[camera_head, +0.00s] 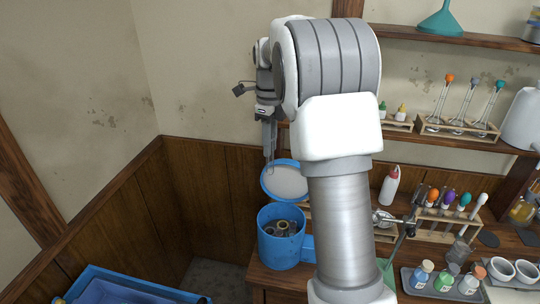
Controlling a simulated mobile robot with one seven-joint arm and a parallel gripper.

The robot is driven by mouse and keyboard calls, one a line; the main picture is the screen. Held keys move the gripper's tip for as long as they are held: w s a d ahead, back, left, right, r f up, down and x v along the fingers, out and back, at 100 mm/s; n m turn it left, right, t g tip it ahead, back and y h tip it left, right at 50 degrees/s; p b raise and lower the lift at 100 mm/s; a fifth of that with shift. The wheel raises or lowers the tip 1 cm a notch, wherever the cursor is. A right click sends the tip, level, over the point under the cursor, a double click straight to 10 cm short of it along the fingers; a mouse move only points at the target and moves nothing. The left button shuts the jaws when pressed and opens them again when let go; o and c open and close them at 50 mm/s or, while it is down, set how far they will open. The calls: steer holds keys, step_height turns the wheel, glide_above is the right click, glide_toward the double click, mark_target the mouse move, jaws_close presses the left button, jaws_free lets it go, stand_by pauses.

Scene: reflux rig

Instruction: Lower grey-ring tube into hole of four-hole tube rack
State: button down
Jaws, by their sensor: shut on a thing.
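My gripper (269,146) points down, left of my arm's large white and grey links. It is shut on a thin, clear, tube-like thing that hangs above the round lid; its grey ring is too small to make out. A wooden rack (430,129) on the wall shelf holds tubes with orange, blue-grey and teal tops. Another wooden rack (440,238) on the bench holds several tubes with orange, purple, teal and white tops. I cannot tell which rack is the four-hole one, and my arm hides part of the bench. My gripper is well left of both racks.
A blue canister (268,247) with its pale round lid (285,182) raised stands below my gripper. A white squeeze bottle (390,186), a tray of small bottles (408,284) and white bowls (524,270) crowd the bench. A blue crate (130,283) is at lower left.

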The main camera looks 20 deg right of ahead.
steer(key=shift+r, duration=1.15)
steer(key=w+f+n+b, duration=0.2)
steer(key=w+f+n, duration=1.1)
steer(key=f+n, duration=0.3)
steer(key=s+d+f+m, duration=0.1)
steer(key=d+f, duration=0.3)
steer(key=d, duration=0.4)
steer(key=s+d+f+m+b, duration=0.1)
steer(key=s+d+f, duration=0.2)
steer(key=d, duration=0.5)
steer(key=s+d+f+m+b, duration=0.1)
steer(key=d+f, duration=0.3)
steer(key=d, duration=0.5)
steer(key=shift+s+f+m, duration=0.35)
steer(key=shift+s+m, duration=0.15)
steer(key=shift+s, duration=0.2)
steer(key=shift+f+b, duration=1.15)
steer(key=shift+f, duration=0.5)
